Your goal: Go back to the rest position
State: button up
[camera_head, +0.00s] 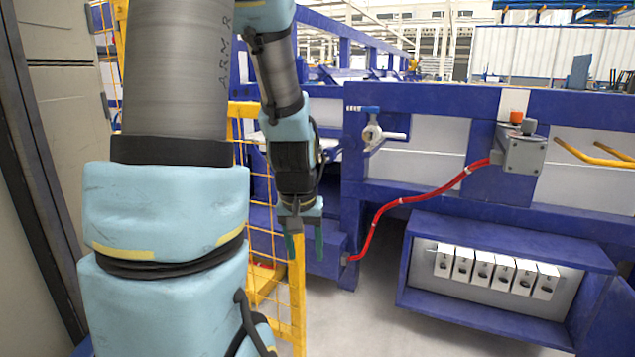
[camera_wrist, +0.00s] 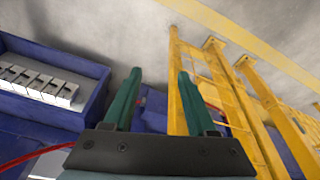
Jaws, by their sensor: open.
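My gripper (camera_head: 304,246) hangs pointing down in the head view, in front of the yellow fence and left of the blue frame. In the wrist view its two green fingers (camera_wrist: 158,88) are spread apart with nothing between them.
A yellow mesh fence (camera_head: 262,200) stands close behind my gripper. The blue frame (camera_head: 420,100) carries a red hose (camera_head: 420,198) and a grey switch box (camera_head: 522,152). A blue shelf (camera_head: 490,325) with several white blocks (camera_head: 495,270) is at lower right. Bare floor lies between.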

jog(key=s+a+r, duration=0.1)
jog(key=s+a, duration=0.3)
jog(key=s, duration=0.2)
jog(key=w+d+p+v, duration=0.1)
jog(key=w+p+v, duration=0.2)
jog(key=p+v, duration=1.3)
jog(key=w+d+r+p+v, duration=0.1)
jog(key=w+p+v, duration=0.3)
jog(key=p+v, duration=1.3)
jog(key=shift+r+g+y+p, duration=0.3)
jog(key=shift+r+g+p, duration=0.05)
jog(key=shift+g+p, duration=0.1)
